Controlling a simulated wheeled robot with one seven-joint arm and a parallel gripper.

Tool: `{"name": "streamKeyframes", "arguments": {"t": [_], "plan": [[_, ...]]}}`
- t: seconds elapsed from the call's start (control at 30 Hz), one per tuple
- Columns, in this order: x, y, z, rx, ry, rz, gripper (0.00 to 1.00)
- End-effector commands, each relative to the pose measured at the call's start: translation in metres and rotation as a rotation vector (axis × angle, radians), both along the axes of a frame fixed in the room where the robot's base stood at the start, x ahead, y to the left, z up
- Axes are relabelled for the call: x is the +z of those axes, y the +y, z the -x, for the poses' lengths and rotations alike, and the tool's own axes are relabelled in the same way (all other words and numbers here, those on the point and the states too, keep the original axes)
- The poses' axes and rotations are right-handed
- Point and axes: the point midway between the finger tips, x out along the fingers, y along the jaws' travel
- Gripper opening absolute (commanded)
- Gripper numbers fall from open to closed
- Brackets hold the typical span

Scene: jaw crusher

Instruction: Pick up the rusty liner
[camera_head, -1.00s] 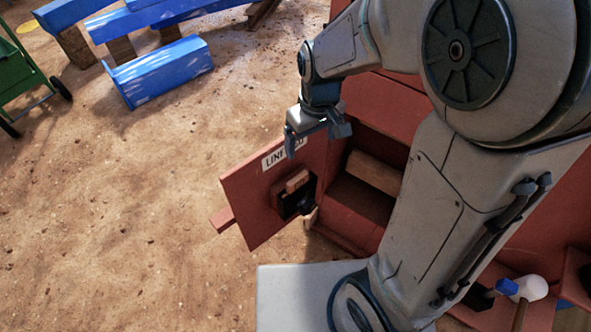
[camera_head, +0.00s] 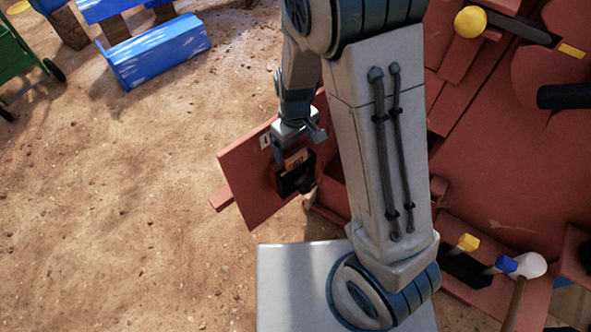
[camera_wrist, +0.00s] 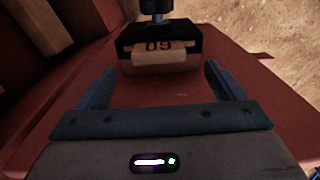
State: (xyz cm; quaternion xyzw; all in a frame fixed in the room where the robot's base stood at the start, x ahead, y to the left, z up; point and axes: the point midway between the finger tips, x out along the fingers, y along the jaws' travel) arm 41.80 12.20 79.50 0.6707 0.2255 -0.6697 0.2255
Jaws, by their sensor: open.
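A small brownish block (camera_wrist: 165,57) sits in a black holder (camera_wrist: 187,38) on the red door; a dark marking like "09" shows above the block's front. The holder also shows in the head view (camera_head: 296,182), below my gripper (camera_head: 298,143). In the wrist view my gripper (camera_wrist: 158,75) is open and empty, its fingers apart, with the block just beyond the tips and roughly between them. I cannot tell for sure whether this block is the rusty liner. Another brown block (camera_wrist: 42,24) lies inside the red housing at the upper left of the wrist view.
The red door (camera_head: 245,185) stands open over sandy ground (camera_head: 110,210). The red machine body (camera_head: 490,150) fills the right, with a yellow knob (camera_head: 470,22) and several coloured handles. A blue beam (camera_head: 155,52) lies at the upper left, beside a green cart (camera_head: 18,58).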

Motion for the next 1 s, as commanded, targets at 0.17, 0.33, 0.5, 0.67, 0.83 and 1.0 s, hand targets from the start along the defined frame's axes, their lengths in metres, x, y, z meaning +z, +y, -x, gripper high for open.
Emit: {"name": "streamKeyframes", "arguments": {"t": [0.17,0.33,0.5,0.67,0.83,1.0], "plan": [[-0.025,-0.003,0.001,-0.001,0.005,0.002,0.89],[-0.044,-0.003,0.001,-0.002,0.002,0.002,0.89],[-0.048,-0.003,0.000,-0.002,0.001,0.001,0.89],[-0.048,-0.003,0.000,-0.002,0.001,0.001,0.84],[-0.048,-0.003,0.000,-0.002,0.001,0.001,0.36],[-0.047,-0.003,-0.001,-0.002,-0.001,-0.001,0.00]]}}
